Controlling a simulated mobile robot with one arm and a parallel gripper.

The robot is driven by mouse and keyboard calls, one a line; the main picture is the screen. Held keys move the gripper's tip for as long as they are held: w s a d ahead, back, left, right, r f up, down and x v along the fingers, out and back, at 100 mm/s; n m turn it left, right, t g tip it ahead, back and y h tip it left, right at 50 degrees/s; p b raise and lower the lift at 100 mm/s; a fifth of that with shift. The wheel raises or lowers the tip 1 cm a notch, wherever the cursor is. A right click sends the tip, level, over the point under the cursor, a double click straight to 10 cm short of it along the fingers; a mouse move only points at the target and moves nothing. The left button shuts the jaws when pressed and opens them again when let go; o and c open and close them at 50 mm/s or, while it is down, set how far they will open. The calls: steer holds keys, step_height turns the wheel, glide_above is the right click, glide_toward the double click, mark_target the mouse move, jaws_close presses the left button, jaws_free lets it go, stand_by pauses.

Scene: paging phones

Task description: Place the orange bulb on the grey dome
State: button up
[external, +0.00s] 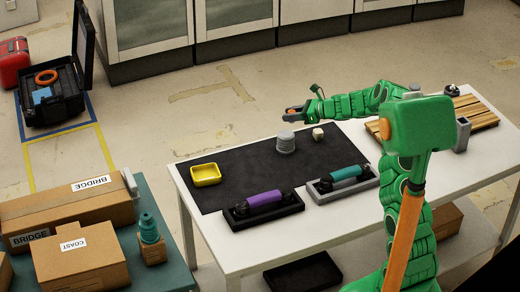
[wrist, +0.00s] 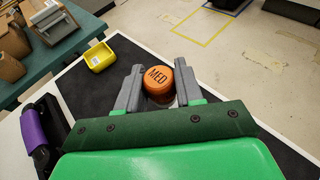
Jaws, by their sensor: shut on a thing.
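The orange bulb (wrist: 158,80), with "MED" on its top, sits between the two grey fingers of my gripper (wrist: 157,90) in the wrist view. My gripper (external: 292,113) is shut on it. In the external view only a small bit of orange shows at the fingers. The grey dome (external: 286,142), ribbed and upright, stands on the black mat below my gripper, with a visible gap between them. In the wrist view the bulb and fingers hide most of the dome.
A small cream block (external: 318,134) stands right of the dome. A yellow tray (external: 206,174) is at the mat's left. Handsets with a purple grip (external: 264,199) and a teal grip (external: 345,173) lie in cradles in front. The mat (external: 240,168) is clear between tray and dome.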

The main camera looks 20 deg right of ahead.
glide_above(286, 134)
steer(key=shift+f, duration=2.3)
steer(key=shift+w+d+f, duration=0.1)
steer(key=shift+w+f, duration=0.05)
steer(key=shift+f, duration=1.4)
steer(key=shift+f, duration=0.1)
steer(key=o, duration=1)
